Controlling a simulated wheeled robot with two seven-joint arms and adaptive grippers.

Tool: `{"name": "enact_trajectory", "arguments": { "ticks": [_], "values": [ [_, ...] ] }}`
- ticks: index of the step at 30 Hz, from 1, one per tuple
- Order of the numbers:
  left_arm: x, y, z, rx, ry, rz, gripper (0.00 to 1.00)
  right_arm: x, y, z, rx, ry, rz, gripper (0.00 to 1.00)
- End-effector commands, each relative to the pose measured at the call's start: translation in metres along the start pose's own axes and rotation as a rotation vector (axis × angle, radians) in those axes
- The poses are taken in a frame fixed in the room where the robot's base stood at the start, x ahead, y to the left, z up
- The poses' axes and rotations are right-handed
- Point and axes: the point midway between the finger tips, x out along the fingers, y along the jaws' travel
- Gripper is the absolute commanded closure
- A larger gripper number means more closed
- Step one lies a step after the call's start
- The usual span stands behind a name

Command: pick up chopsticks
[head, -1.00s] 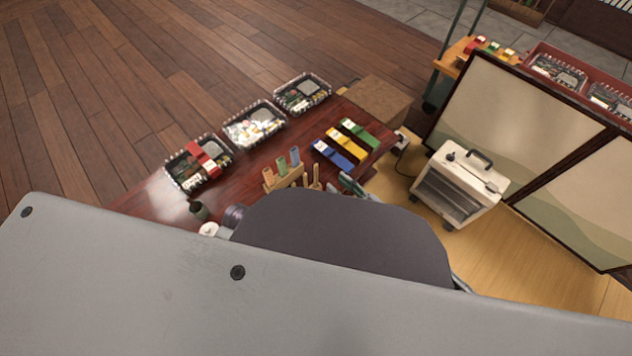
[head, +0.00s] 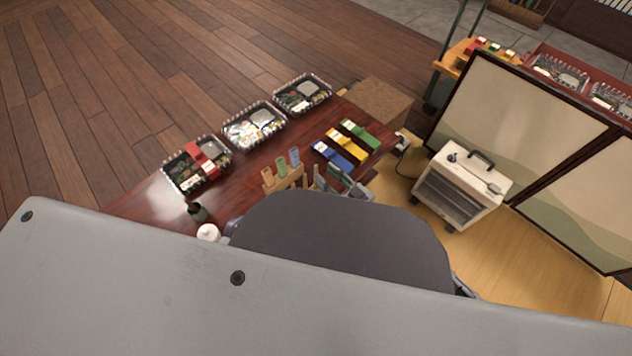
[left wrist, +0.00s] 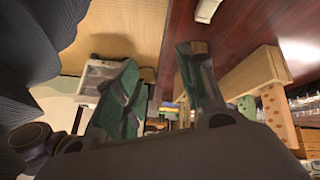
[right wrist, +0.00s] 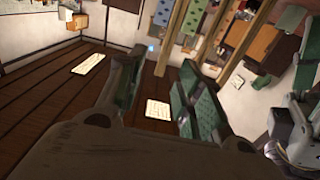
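A wooden rack (head: 284,182) on the dark red table holds upright patterned sleeves: orange (head: 268,176), green (head: 281,166) and blue (head: 294,157). I cannot make out bare chopsticks for certain. My right gripper (head: 342,182) is just right of the rack, partly hidden by my own body. In the right wrist view my right gripper (right wrist: 157,66) has its fingers apart with nothing clearly held; wooden posts (right wrist: 205,45) and dotted sleeves (right wrist: 190,18) are beyond it. My left gripper (left wrist: 160,58) is open and empty, with a wooden rack part (left wrist: 245,75) to its right.
Three bento boxes (head: 255,127) line the table's far edge, one with a red band (head: 203,160). Blue (head: 338,155), yellow (head: 347,144) and green (head: 359,134) bands lie beyond the rack. A white appliance (head: 463,184) stands right. My body hides the near table.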

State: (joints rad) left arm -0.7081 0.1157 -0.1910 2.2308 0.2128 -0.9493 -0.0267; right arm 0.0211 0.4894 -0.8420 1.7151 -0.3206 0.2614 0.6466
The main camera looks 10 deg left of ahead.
Motion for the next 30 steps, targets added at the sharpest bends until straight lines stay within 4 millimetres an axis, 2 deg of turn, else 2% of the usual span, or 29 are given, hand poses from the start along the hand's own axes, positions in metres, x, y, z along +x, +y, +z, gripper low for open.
{"name": "enact_trajectory", "arguments": {
  "ticks": [4, 7, 18, 30],
  "values": [
    [0.006, -0.001, 0.000, -0.005, 0.023, 0.005, 0.60, 0.007, 0.000, 0.003, 0.000, 0.001, 0.000, 0.64],
    [0.019, -0.003, 0.016, -0.016, 0.024, 0.011, 0.60, 0.014, 0.000, 0.006, 0.000, 0.000, 0.001, 0.64],
    [0.032, -0.003, 0.019, -0.020, 0.050, 0.030, 0.60, 0.044, -0.002, 0.009, -0.001, 0.002, 0.000, 0.64],
    [0.032, -0.003, 0.018, -0.021, 0.056, 0.034, 0.60, 0.050, -0.002, 0.009, 0.000, -0.001, 0.000, 0.64]
  ]
}}
